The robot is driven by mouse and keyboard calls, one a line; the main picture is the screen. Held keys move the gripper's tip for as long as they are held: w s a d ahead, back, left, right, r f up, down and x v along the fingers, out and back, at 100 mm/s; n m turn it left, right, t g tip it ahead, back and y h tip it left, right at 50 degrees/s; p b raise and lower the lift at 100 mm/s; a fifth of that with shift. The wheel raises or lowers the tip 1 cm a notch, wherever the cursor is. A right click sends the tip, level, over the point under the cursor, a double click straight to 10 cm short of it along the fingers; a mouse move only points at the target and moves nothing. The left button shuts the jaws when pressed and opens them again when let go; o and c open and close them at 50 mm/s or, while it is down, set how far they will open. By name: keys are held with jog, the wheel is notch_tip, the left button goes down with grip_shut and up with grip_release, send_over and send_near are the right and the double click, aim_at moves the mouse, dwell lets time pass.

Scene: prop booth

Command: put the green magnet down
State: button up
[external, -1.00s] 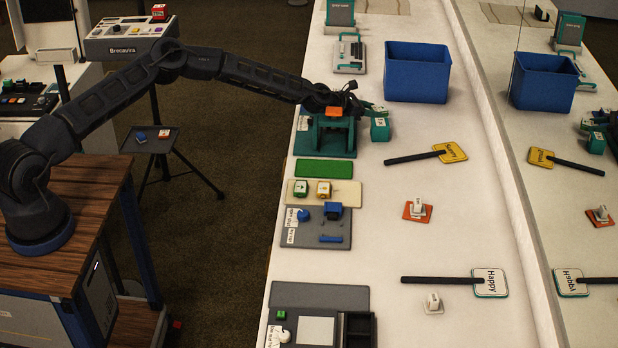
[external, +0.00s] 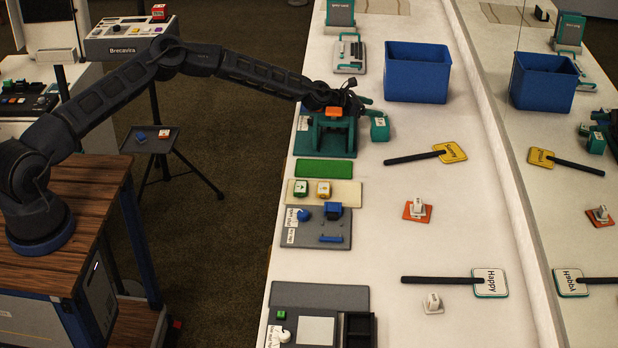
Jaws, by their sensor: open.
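My gripper (external: 366,106) is at the end of my arm, beyond a teal stand with an orange top (external: 333,112). It is open, and its fingers are small and partly hidden by the wrist. A green block (external: 380,129), which looks like the green magnet, is just below and to the right of the fingertips, by the white counter (external: 465,205). I cannot tell whether it touches the fingers or the counter.
A blue bin (external: 417,75) stands behind the gripper. A yellow sign on a black handle (external: 449,152) lies in front. A green mat (external: 323,169) and a cream tray with small cubes (external: 346,194) lie nearer. The counter's middle has free room.

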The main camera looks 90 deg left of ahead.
jog(key=v, duration=1.1)
jog(key=shift+s+d, duration=0.15)
jog(key=shift+s, duration=0.15)
